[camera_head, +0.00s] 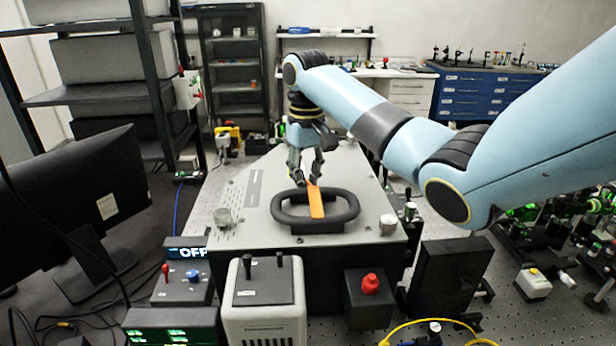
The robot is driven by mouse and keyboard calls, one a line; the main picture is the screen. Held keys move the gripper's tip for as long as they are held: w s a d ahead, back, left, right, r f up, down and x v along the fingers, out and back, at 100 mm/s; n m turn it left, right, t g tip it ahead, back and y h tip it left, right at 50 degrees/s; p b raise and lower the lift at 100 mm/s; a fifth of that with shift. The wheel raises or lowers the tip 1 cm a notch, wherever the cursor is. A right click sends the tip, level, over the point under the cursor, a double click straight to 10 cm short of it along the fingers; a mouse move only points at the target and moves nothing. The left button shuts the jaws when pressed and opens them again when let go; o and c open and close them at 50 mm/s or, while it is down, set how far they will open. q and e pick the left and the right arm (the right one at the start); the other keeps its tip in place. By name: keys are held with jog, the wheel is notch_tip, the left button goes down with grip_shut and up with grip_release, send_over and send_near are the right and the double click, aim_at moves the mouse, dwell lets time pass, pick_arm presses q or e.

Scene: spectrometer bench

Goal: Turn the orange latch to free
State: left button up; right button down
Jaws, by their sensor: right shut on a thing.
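The orange latch (316,203) is a flat bar on the grey spectrometer lid (265,195). It lies across the inside of a black oval handle (345,222), pointing roughly toward me. My right gripper (311,180) reaches down from above and behind, with its fingertips at the latch's far end. It is shut on the latch there. The fingers hide part of that far end. My left gripper is not in view.
A box with an OFF display (187,253), a pale unit with black knobs (264,300) and a red-button box (369,297) stand in front. A black monitor (75,210) is at left. Optics crowd the right.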

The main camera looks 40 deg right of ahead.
jog(key=c, duration=1.4)
grip_release()
jog(key=shift+w, duration=0.1)
